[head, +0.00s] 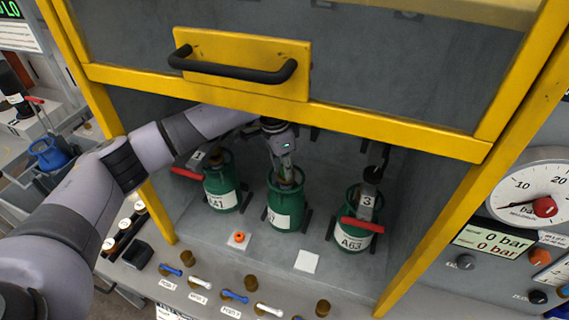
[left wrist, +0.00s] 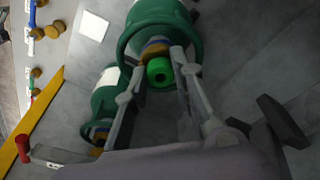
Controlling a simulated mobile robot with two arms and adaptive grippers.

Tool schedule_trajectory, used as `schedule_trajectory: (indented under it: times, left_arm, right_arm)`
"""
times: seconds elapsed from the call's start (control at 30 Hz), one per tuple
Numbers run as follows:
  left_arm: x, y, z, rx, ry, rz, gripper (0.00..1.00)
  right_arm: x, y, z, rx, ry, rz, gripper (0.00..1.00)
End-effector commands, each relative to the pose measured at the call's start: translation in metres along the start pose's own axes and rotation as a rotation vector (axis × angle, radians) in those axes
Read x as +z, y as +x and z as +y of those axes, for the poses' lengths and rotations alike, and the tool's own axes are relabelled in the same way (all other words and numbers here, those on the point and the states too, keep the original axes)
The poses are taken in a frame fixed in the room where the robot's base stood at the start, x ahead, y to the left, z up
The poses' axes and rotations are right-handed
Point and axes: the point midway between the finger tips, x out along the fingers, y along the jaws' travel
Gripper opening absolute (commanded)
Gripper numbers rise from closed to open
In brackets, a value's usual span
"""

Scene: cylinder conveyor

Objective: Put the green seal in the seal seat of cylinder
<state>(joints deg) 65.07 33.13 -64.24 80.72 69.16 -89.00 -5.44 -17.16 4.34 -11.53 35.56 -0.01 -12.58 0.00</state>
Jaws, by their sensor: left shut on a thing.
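In the left wrist view this cylinder (left wrist: 158,14) has a collar around a brass and blue top, right by the seal. Whether the seal touches the seat is hard to tell. My right gripper is not in view.
Green cylinders A41 (head: 221,194) and A63 (head: 355,235), with red-handled connectors, stand on either side. A yellow-framed door (head: 300,115) hangs above my arm. An orange seal lies on a white square (head: 238,241); another white square (head: 307,261) is empty.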

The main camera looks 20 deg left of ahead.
Motion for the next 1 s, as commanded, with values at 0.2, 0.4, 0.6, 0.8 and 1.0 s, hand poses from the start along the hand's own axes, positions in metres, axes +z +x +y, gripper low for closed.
schedule_trajectory:
  times: [0.2, 0.4, 0.6, 0.8, 1.0]
  left_arm:
    - [0.001, 0.004, 0.0, 0.001, -0.001, -0.002, 0.12]
    - [0.003, 0.011, 0.001, 0.004, -0.001, -0.005, 0.12]
    - [0.005, 0.017, 0.002, 0.006, -0.001, -0.009, 0.24]
    - [0.005, 0.018, 0.003, 0.008, -0.001, -0.011, 0.37]
    - [0.005, 0.018, 0.003, 0.008, -0.001, -0.012, 0.43]
  right_arm:
    - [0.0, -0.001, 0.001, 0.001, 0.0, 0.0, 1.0]
    - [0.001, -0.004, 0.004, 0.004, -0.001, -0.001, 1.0]
    - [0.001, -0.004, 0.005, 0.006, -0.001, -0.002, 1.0]
    - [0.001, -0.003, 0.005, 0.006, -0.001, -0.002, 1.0]
    - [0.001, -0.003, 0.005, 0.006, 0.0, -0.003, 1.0]
